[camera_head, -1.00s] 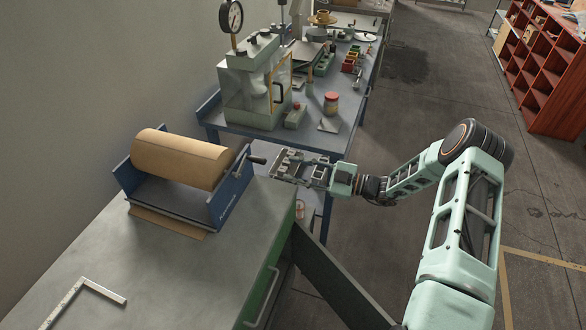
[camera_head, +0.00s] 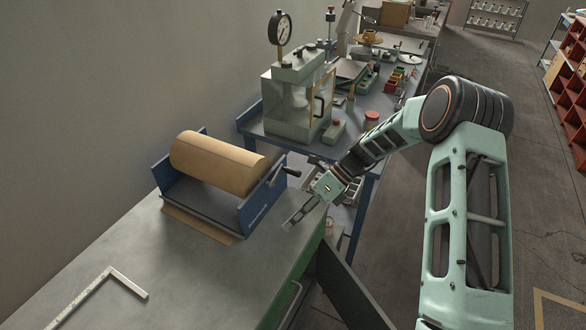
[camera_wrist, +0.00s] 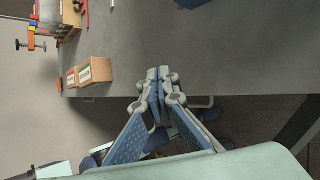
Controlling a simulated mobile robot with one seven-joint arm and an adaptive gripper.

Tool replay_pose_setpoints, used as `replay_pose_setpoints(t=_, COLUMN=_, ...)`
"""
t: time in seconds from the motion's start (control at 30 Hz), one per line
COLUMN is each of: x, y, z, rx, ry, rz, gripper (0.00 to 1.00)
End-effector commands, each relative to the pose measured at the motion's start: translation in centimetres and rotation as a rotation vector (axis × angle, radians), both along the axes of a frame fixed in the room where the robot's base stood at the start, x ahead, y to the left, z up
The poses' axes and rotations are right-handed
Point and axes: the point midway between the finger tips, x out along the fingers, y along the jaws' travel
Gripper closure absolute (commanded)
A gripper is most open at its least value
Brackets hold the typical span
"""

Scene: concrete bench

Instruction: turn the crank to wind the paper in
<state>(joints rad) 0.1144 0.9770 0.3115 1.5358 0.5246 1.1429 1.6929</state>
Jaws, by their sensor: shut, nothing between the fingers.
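The brown paper roll (camera_head: 218,162) lies in a blue-sided holder (camera_head: 262,203) on the bench, with a strip of paper (camera_head: 200,224) out along its front. The crank (camera_head: 277,175) is on the holder's right side, its dark handle (camera_head: 291,172) pointing right. My gripper (camera_head: 292,222) is shut and empty, angled down over the bench's right edge. It is below and apart from the crank handle. In the wrist view the fingertips (camera_wrist: 157,76) are together with nothing between them. The crank does not show there.
A metal square (camera_head: 112,282) lies on the near bench (camera_head: 175,275). Behind stands a blue table with a press and dial gauge (camera_head: 297,95), a red-lidded jar (camera_head: 371,120) and small bins. In the wrist view, small boxes (camera_wrist: 90,72) sit near the bench edge.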

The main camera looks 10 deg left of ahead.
Motion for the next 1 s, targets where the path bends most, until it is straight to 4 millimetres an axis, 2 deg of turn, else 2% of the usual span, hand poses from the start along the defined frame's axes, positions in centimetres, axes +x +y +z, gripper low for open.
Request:
replay_pose_setpoints(t=0.27, x=-0.3, y=-0.5, z=0.6, rx=-0.006, ry=-0.434, rz=0.641, gripper=1.0)
replay_pose_setpoints(t=0.53, x=1.7, y=-0.9, z=2.9, rx=0.014, ry=-0.754, rz=1.324, gripper=1.0)
replay_pose_setpoints(t=0.77, x=4.5, y=-0.2, z=6.6, rx=0.036, ry=-0.924, rz=1.941, gripper=1.0)
replay_pose_setpoints(t=1.0, x=7.5, y=1.9, z=12.2, rx=0.049, ry=-0.958, rz=2.602, gripper=1.0)
